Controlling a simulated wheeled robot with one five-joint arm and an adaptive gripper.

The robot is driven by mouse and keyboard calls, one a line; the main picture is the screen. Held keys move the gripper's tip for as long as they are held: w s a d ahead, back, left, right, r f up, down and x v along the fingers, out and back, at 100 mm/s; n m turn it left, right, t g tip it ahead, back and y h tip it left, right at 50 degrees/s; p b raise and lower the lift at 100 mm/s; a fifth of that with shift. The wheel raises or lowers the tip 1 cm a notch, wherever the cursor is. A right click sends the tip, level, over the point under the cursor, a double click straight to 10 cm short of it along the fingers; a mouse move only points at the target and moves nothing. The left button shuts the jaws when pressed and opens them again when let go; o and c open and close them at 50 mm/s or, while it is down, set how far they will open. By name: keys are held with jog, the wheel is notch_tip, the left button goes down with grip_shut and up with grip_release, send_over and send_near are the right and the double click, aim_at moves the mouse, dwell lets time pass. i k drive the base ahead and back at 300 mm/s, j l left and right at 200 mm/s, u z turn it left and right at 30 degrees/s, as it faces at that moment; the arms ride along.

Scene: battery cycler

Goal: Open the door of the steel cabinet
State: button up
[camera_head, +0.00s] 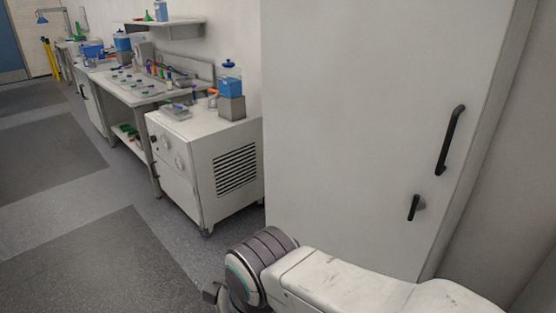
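The steel cabinet (345,120) is tall and pale grey and fills the right half of the view. Its door front looks shut, with no gap visible. A long black bar handle (450,140) stands upright near the door's right edge. A smaller black handle or latch (414,207) sits below it, slightly left. My arm reaches from the lower right across the cabinet's foot. Part of my gripper (213,293) shows at the bottom, left of the cabinet and well away from both handles. Its fingertips are not clearly seen, so I cannot tell its opening.
A white wheeled unit (178,185) with a side vent stands left of the cabinet, with a blue container (230,84) on top. Beyond it is a workbench (130,93) with small coloured items. The grey floor (60,220) at the left is clear. A wall runs along the right.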

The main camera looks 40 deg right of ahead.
aim_at(370, 107)
jog(key=z, duration=1.55)
